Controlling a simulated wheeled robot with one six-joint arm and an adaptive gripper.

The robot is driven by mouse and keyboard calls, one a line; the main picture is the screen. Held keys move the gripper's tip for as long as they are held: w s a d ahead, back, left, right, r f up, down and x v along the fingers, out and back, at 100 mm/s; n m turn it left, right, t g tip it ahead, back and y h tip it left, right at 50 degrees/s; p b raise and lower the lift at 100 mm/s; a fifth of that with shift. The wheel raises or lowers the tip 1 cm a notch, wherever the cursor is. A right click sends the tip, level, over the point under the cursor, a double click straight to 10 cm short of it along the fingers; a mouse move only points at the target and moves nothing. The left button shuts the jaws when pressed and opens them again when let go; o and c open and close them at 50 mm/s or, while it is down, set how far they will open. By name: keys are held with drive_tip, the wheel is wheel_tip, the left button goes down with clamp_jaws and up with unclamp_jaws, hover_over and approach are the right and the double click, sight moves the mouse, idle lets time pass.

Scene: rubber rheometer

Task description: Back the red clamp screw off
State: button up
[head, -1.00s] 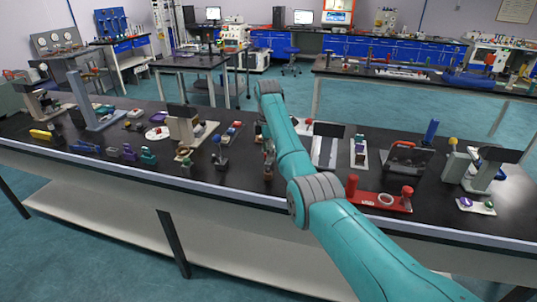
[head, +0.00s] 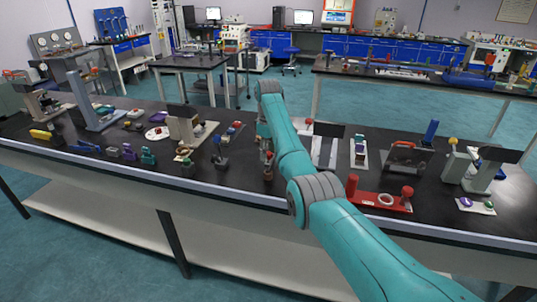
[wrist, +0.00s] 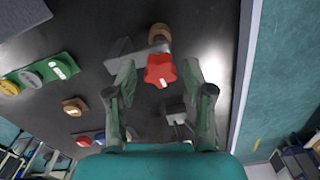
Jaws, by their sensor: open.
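The red clamp screw (wrist: 160,70) shows in the wrist view as a lobed knob with a pale mark on it. It is on a grey metal body (wrist: 133,54) with a brown round part (wrist: 159,33) behind it. My gripper (wrist: 158,78) is open, with one finger on each side of the red knob. I cannot tell whether either finger touches it.
In the wrist view a green strip with coloured discs (wrist: 42,74) lies at the left, with a small brown piece (wrist: 75,106) nearer. A grey block (wrist: 176,114) is close to the right finger. The bench edge (wrist: 242,80) runs down the right. A red fixture (head: 380,200) stands right of my arm.

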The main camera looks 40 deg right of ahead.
drive_tip(key=m, duration=0.4)
drive_tip(key=shift+m, duration=0.3)
drive_tip(key=m, duration=0.4)
drive_tip(key=shift+m, duration=0.3)
clamp_jaws()
drive_tip(key=n, duration=0.4)
drive_tip(key=shift+n, duration=0.3)
drive_tip(key=n, duration=0.4)
drive_tip(key=shift+n, duration=0.3)
